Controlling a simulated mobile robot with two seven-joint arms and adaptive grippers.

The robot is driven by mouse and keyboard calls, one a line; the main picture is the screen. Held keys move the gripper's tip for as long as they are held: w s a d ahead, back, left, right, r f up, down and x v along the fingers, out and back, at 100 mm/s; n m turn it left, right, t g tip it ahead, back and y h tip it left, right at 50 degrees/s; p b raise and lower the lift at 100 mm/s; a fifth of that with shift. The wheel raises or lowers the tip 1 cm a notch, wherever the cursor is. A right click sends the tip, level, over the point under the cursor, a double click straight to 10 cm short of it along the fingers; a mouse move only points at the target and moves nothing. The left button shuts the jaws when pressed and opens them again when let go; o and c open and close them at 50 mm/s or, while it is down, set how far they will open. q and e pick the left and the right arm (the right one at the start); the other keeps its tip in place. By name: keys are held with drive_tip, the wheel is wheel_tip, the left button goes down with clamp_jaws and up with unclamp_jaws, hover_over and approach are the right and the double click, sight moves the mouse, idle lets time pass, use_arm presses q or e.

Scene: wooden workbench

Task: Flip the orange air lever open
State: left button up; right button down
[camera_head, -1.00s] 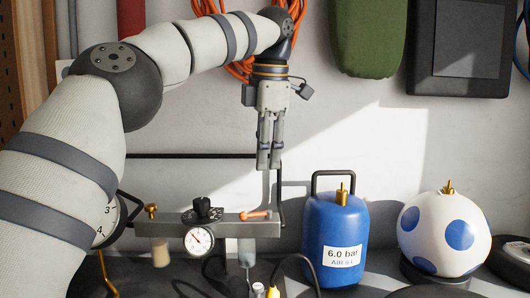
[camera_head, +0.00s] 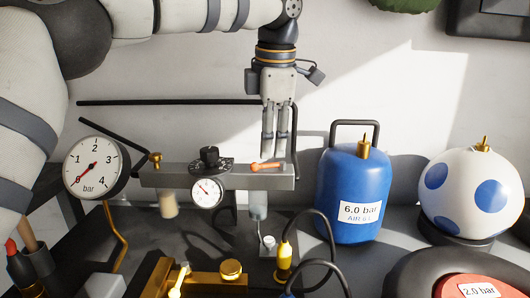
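The orange air lever (camera_head: 268,167) lies flat, roughly lengthwise, on top of the grey metal manifold bar (camera_head: 215,178), near its right end. My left gripper (camera_head: 273,157) points straight down just above and behind the lever. Its two slim fingers are close together with nothing visible between them. The fingertips look very near the lever; I cannot tell whether they touch it. My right gripper is not in view.
The bar also carries a black knob (camera_head: 209,157), a small dial (camera_head: 207,192) and a brass fitting (camera_head: 155,161). A large gauge (camera_head: 95,167) reads near zero at left. A blue 6.0 bar tank (camera_head: 352,190) and a spotted ball (camera_head: 468,196) stand to the right.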

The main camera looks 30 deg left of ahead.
sight(269, 165)
use_arm(q)
drive_tip(key=shift+w+a+f, duration=0.15)
drive_tip(key=shift+f, duration=0.75)
drive_tip(key=shift+w+a+f, duration=0.1)
drive_tip(key=shift+f, duration=0.75)
clamp_jaws()
drive_tip(key=shift+r+m, duration=0.15)
drive_tip(key=shift+m, duration=0.35)
drive_tip(key=c, duration=0.6)
unclamp_jaws()
drive_tip(key=shift+w+a+m+p, duration=0.2)
drive_tip(key=shift+w+m+p, duration=0.1)
drive_tip(key=shift+m, duration=0.5)
drive_tip(key=o, duration=0.6)
drive_tip(key=shift+s+f, duration=0.1)
drive_tip(key=shift+f, duration=0.15)
wheel_tip(269, 165, up, 14)
drive_tip(key=s+d, duration=0.1)
drive_tip(key=s, duration=0.1)
drive_tip(key=shift+s+d, duration=0.15)
drive_tip(key=shift+d, duration=0.1)
